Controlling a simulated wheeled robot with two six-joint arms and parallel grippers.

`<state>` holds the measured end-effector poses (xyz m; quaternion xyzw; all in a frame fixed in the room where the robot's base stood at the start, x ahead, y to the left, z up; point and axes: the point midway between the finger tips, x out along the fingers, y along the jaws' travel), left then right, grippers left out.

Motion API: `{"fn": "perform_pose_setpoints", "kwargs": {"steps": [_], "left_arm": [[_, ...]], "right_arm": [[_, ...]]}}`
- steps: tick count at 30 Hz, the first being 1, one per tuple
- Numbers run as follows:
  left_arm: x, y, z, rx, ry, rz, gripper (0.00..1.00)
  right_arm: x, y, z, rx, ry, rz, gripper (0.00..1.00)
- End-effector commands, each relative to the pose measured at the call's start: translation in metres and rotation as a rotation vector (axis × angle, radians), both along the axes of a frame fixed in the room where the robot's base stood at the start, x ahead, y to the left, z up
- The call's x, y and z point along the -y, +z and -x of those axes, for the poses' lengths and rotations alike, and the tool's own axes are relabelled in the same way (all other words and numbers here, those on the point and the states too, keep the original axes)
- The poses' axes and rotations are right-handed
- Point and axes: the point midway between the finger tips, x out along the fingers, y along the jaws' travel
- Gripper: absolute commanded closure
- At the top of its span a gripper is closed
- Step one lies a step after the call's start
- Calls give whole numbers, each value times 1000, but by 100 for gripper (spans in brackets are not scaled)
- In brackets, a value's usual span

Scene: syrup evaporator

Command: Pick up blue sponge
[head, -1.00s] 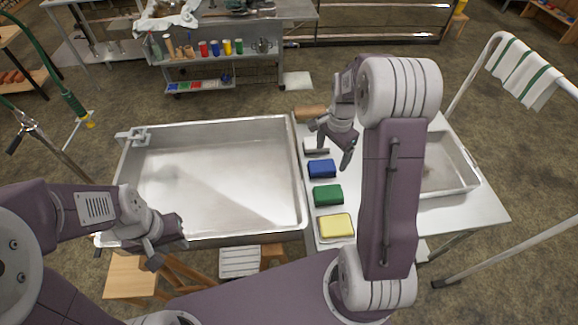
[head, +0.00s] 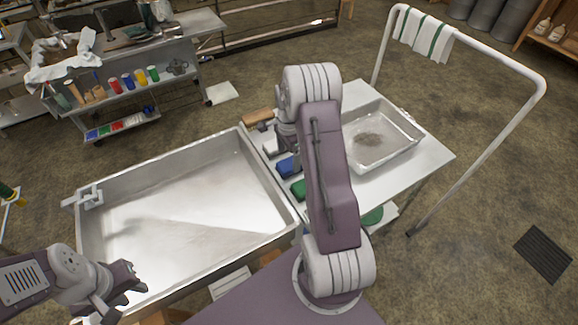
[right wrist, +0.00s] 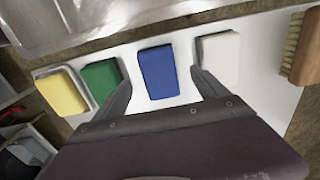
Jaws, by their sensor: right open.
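The blue sponge (right wrist: 158,73) lies on the white table, between the green sponge (right wrist: 101,84) and the white sponge (right wrist: 219,60) in the right wrist view. My right gripper (right wrist: 160,88) is open, with one finger on each side of the blue sponge in that view; whether it is at the sponge's height I cannot tell. In the head view the blue sponge (head: 287,167) is partly hidden by my right arm, and the right fingertips are hidden. My left gripper (head: 125,292) is over the near left edge of the large metal pan; its jaw opening is unclear.
The yellow sponge (right wrist: 62,92) lies beyond the green one. A wooden brush (right wrist: 304,48) lies beside the white sponge. The large metal pan (head: 262,160) borders the sponge row; a smaller metal tray (head: 412,140) stands on the table's other side. A towel rail (head: 497,150) stands at right.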

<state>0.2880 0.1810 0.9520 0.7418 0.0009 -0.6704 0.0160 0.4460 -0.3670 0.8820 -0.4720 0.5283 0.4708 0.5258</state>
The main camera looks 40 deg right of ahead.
Motion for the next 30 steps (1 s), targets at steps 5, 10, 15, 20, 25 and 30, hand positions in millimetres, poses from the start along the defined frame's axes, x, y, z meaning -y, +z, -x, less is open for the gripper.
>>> {"fn": "perform_pose_setpoints", "kwargs": {"steps": [5, 10, 15, 20, 25, 30], "left_arm": [[0, 4, 0, 0, 0, 0, 67], [0, 4, 0, 0, 0, 0, 67], [0, 4, 0, 0, 0, 0, 67], [0, 4, 0, 0, 0, 0, 67], [0, 4, 0, 0, 0, 0, 67], [0, 4, 0, 0, 0, 0, 67]], "right_arm": [[4, -32, 2, -5, -1, -3, 16], [4, -48, 1, -1, 0, 0, 16], [4, -48, 1, 0, 0, 0, 16], [4, -48, 1, 0, 0, 0, 58], [4, -48, 1, 0, 0, 0, 82], [4, -47, 1, 0, 0, 0, 82]]}}
